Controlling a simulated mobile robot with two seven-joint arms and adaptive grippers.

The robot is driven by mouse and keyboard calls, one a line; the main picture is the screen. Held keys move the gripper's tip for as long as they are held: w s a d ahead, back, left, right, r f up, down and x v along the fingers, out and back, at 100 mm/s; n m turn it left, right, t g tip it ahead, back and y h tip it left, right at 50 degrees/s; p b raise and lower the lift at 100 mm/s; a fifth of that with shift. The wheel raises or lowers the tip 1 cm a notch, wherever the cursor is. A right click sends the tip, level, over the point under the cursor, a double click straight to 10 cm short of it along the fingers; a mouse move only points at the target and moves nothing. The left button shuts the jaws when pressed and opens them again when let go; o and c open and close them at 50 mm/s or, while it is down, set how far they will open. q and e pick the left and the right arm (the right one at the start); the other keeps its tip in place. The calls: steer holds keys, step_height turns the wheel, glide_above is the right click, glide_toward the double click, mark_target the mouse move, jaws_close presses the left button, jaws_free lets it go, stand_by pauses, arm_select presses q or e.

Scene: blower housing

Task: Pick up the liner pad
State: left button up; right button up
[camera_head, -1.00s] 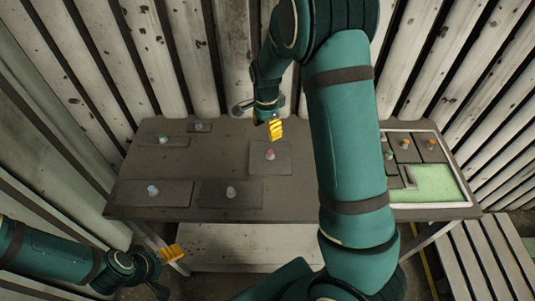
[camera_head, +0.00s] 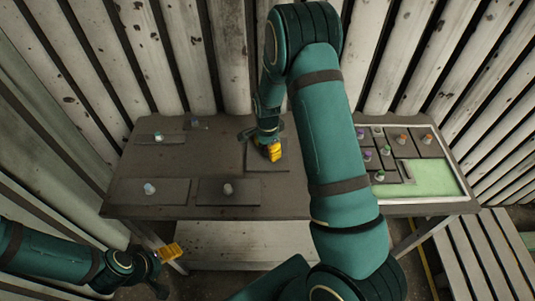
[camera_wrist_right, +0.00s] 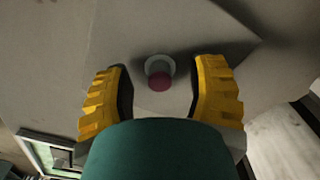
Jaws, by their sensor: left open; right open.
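A flat dark rectangular pad (camera_head: 256,166) lies on the table, left of the arm; I take it for the liner pad, though no label shows. My right gripper (camera_head: 272,153) is low over this pad and hides the knob in the head view. In the right wrist view its two yellow fingers (camera_wrist_right: 162,85) are open on either side of the knob, with gaps visible. My left gripper (camera_head: 170,253) is open and empty, low in front of the table's left front edge.
Other flat knobbed plates lie on the table (camera_head: 230,212): two at the front left (camera_head: 150,191) (camera_head: 228,192), and smaller ones at the back left (camera_head: 160,138). A pale-rimmed tray (camera_head: 430,206) at the right holds several knobbed pieces and has a bare green area at its front.

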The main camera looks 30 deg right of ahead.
jaws_close()
stand_by(0.3)
step_height(320, 180, up, 10)
steer(key=r+p, duration=0.1)
step_height(320, 180, up, 4)
steer(key=p, duration=0.4)
glide_above(267, 148)
stand_by(0.4)
steer(key=shift+d, duration=0.1)
